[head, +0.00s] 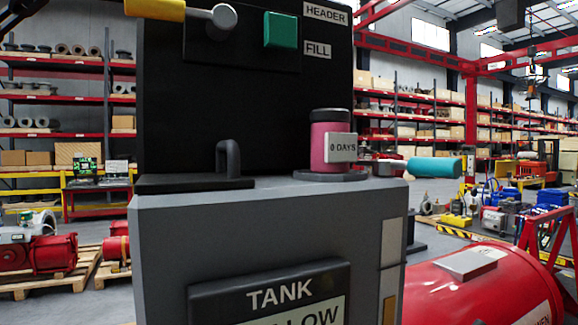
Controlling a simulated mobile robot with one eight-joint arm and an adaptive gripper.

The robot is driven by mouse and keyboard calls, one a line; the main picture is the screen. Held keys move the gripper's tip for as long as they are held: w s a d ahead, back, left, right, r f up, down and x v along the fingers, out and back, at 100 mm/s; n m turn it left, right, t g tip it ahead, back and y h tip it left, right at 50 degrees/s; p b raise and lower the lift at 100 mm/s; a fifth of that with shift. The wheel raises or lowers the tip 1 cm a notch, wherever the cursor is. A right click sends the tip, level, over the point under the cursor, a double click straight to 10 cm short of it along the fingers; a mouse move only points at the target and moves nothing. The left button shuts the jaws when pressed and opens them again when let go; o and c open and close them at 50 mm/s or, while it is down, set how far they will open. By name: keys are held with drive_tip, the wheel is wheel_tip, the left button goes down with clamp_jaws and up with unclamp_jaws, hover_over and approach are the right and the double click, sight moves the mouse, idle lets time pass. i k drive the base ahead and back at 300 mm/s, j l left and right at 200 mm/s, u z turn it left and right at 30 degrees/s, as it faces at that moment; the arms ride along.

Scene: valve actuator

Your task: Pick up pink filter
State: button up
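The pink filter (326,155) is a short upright cylinder with a black cap and a white tag reading "0 DAYS". In the head view it stands on a dark round base at the right end of the grey tank cabinet's top (275,191). The black panel is behind and left of it. My gripper is not in view.
A black handle (229,160) rises from a dark plate left of the filter. A yellow-gripped lever (180,12) and a green block (280,31) are on the black panel above. A teal-handled lever (432,167) sticks out to the right. A red tank (475,285) lies at lower right.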

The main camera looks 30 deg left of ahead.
sight(334, 148)
drive_tip(key=j+u, duration=0.2)
drive_tip(key=u, duration=1.15)
drive_tip(key=k+j+z, duration=0.15)
drive_tip(key=j, duration=0.2)
